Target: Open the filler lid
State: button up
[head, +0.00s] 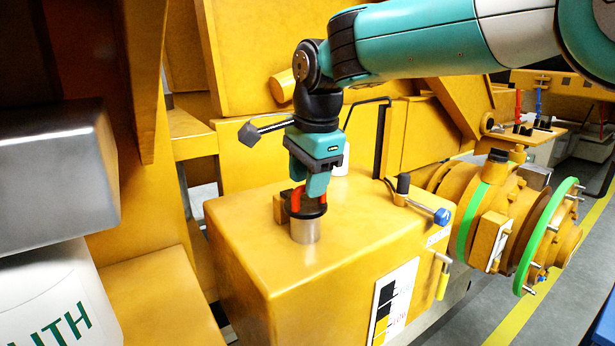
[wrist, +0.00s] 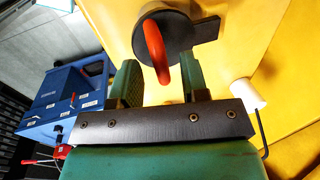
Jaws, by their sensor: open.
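The filler lid (head: 310,212) is a dark disc with a red loop handle (head: 295,200). It sits on a short metal neck (head: 304,232) on top of the yellow tank (head: 240,225). In the wrist view the lid (wrist: 178,32) has a dark tab on its right, and its red handle (wrist: 154,50) rises toward my gripper. My gripper (head: 312,186) points down directly over the lid. In the wrist view my gripper (wrist: 161,78) is open, with one green finger on each side of the handle's end. Gaps show between handle and fingers. The fingertips are partly hidden.
A blue-ended lever (head: 440,216) stands at the tank's right edge. A thin black upright rail (head: 380,140) is behind my gripper. A grey metal box (head: 50,170) is at the left. A green-rimmed flange (head: 548,237) is at the right. A white cylinder (wrist: 246,93) shows right of my gripper.

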jog(key=shift+f, duration=0.25)
grip_shut()
